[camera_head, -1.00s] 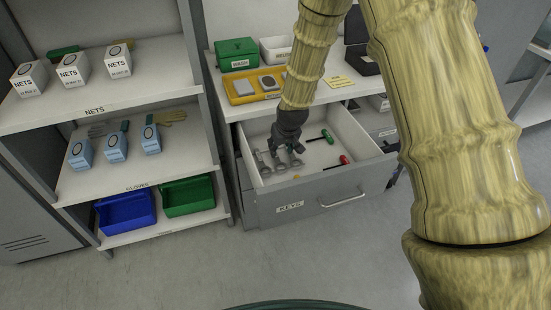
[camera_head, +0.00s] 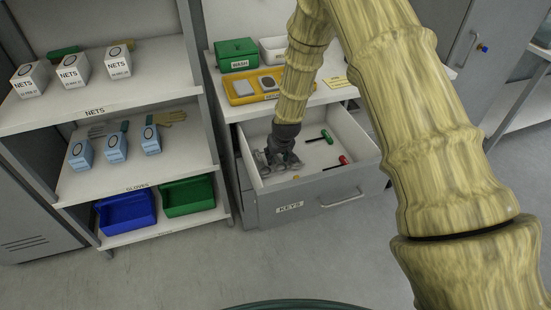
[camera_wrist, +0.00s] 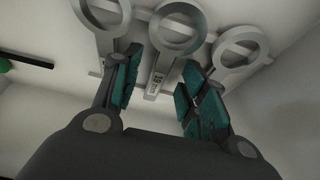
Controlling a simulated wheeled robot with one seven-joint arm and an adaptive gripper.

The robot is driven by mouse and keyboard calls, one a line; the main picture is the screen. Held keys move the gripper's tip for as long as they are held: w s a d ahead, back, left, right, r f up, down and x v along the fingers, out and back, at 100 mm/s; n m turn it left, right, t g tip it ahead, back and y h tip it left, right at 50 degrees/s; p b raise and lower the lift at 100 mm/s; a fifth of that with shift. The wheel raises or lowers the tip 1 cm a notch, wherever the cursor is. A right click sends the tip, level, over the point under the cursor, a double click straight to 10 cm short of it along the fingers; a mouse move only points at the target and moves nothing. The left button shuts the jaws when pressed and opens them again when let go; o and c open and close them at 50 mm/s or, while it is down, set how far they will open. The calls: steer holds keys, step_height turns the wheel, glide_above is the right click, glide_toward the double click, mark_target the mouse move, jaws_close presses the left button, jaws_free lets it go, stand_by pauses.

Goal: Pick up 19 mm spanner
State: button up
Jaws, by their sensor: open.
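In the wrist view the middle spanner (camera_wrist: 157,82), grey with a ring end and a small label that seems to read 19 upside down, lies between the two teal-padded fingers of my gripper (camera_wrist: 160,72). The fingers are open, one on each side of its shank; whether they touch it I cannot tell. A second spanner (camera_wrist: 105,42) lies to the left and a third spanner (camera_wrist: 229,50) to the right, close to the fingers. In the head view my gripper (camera_head: 277,160) is down inside the open drawer (camera_head: 335,193) marked KEYS and hides most of the spanners.
A green-handled tool (camera_head: 325,135) and a red-handled tool (camera_head: 343,160) lie to the right in the drawer. The drawer walls surround my gripper. Above stands a counter with a yellow tray (camera_head: 240,99) and a green box (camera_head: 236,47). A shelf with boxes stands left.

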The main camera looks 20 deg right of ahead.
jaws_close()
steer(key=shift+r, duration=0.1)
